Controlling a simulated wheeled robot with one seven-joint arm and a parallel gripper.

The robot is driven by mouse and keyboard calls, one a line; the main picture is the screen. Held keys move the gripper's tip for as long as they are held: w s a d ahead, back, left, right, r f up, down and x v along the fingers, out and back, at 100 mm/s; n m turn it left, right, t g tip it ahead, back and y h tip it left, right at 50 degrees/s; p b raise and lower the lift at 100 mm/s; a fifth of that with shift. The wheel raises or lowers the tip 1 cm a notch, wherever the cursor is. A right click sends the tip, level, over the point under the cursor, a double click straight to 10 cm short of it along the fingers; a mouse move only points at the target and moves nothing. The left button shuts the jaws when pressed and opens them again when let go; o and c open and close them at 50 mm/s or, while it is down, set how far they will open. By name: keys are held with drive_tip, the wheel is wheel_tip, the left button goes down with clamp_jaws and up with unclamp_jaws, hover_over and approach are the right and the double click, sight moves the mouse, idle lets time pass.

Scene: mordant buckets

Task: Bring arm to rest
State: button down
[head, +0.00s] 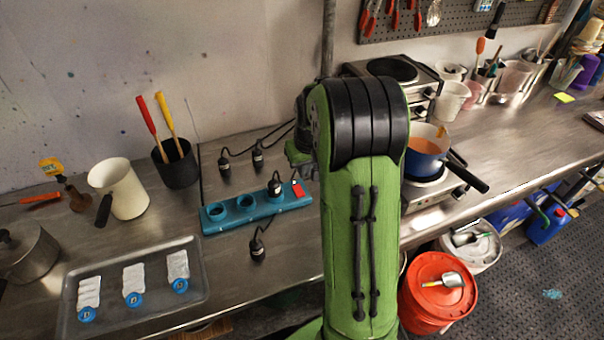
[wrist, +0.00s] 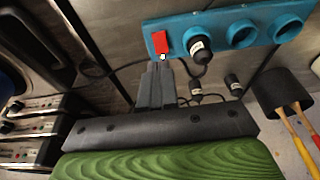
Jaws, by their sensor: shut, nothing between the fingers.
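My green and black arm (head: 362,200) rises through the middle of the head view and hides part of the bench. My gripper (wrist: 158,75) shows in the wrist view, its grey fingers together and empty. The fingertips appear close to the red switch end of a blue power strip (wrist: 215,35); whether they touch it I cannot tell. In the head view the power strip (head: 225,215) lies on the steel bench with one black plug (head: 275,186) seated near the red switch (head: 297,189). Two sockets to its left are empty.
Loose black plugs (head: 258,248) lie around the strip. A metal tray (head: 197,262) with white packets lies at front left, near a cream jug (head: 124,192) and black pot (head: 178,170). A blue pan (head: 425,148) sits on a hotplate at right. Buckets, one orange-red lidded (head: 425,295), stand below.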

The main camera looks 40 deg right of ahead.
drive_tip(key=shift+s+a+r, duration=0.1)
drive_tip(key=shift+s+r, duration=0.25)
drive_tip(key=shift+r, duration=0.3)
drive_tip(key=shift+s+r, duration=0.35)
drive_tip(key=shift+r, duration=0.3)
